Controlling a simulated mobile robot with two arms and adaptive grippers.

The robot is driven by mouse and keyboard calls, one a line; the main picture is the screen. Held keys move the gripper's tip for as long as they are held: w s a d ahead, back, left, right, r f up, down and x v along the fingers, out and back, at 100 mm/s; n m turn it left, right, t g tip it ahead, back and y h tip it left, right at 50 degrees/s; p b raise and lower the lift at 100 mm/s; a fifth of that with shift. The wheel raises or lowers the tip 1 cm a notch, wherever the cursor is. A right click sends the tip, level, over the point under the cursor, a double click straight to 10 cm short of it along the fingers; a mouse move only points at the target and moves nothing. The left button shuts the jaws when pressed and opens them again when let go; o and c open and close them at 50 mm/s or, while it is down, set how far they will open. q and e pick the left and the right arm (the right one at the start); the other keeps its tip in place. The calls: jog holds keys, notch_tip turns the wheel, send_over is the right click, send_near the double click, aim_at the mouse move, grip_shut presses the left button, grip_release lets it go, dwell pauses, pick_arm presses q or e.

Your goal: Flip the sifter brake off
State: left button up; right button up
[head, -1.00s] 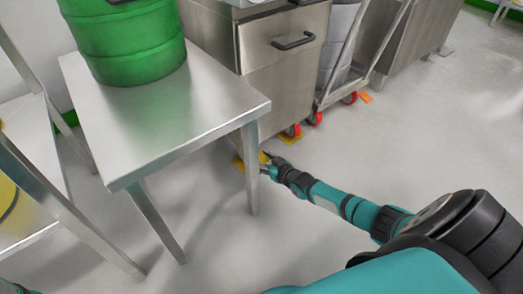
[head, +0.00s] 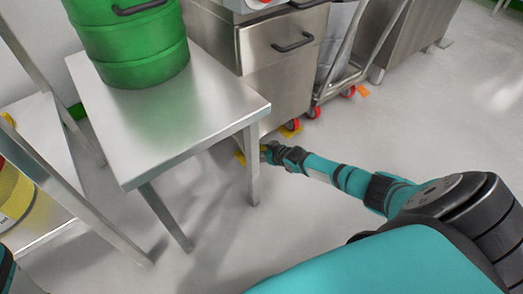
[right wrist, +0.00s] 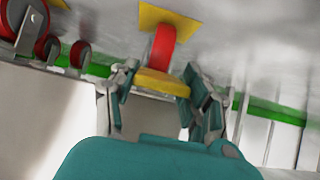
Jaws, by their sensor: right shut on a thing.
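A steel cabinet (head: 262,72) with a drawer stands at the top centre of the head view. In the right wrist view a red caster wheel (right wrist: 164,45) stands against a yellow floor patch (right wrist: 172,18). A yellow brake pedal (right wrist: 162,83) sits at this wheel. My right gripper (right wrist: 160,90) has its fingers on both sides of the pedal and is shut on it. In the head view my right gripper (head: 267,152) is low at the cabinet's near bottom corner, where it hides most of the caster. My left gripper is out of view.
A steel table (head: 180,115) with a green drum (head: 130,45) stands left of my right gripper, one leg (head: 251,165) close by. A trolley (head: 350,75) with red wheels stands beyond the cabinet. Open floor (head: 410,130) lies to the right.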

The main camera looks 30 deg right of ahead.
jog(key=o, duration=1.2)
jog(key=shift+c, duration=0.2)
jog(key=shift+s+r, duration=0.1)
jog(key=shift+s, duration=0.2)
jog(key=v, duration=1.1)
jog(key=shift+r, duration=0.25)
jog(key=shift+s, duration=0.1)
